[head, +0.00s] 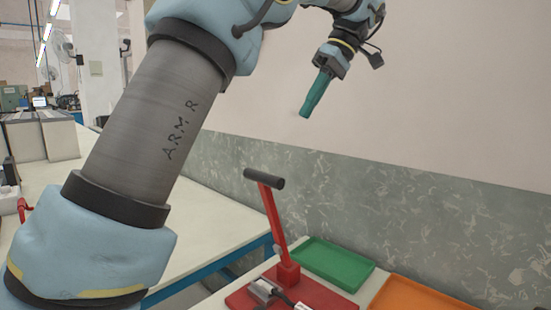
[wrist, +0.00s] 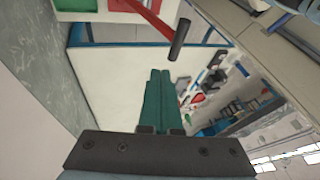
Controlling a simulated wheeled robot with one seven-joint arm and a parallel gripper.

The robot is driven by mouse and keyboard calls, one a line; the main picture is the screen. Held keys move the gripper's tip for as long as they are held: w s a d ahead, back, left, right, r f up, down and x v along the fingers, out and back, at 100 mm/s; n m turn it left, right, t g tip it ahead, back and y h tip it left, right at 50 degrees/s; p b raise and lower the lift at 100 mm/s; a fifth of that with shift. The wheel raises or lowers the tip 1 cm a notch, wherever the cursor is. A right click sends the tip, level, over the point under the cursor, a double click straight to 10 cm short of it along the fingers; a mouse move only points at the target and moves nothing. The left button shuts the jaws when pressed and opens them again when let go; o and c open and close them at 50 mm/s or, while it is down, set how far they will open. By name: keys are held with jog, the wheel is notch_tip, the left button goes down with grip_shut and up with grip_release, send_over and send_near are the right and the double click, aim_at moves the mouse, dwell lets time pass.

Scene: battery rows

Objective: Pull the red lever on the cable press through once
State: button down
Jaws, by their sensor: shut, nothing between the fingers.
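The cable press has a red base plate (head: 325,298) on the white table in the lower middle of the head view. Its red lever (head: 274,222) stands up, leaning slightly left, with a black crossbar handle (head: 264,178) on top. In the wrist view the red lever (wrist: 150,17) comes in from the top and its black handle (wrist: 180,39) lies just beyond my fingertips. My gripper (head: 306,113) has green fingers, shut and empty. It hangs above and to the right of the handle, clearly apart from it. The fingers also show in the wrist view (wrist: 160,75).
A green tray (head: 330,265) lies behind the press, and an orange tray (head: 415,299) to its right. A silver clamp with a black cable (head: 270,293) sits on the base plate. A wall stands behind. Another white table (head: 215,225) is at left.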

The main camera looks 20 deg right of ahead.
jog(key=s+a+p+x, duration=0.1)
jog(key=x, duration=1.2)
jog(key=shift+s+a+r, duration=0.35)
jog(key=shift+s+a, duration=0.05)
jog(key=shift+f, duration=0.1)
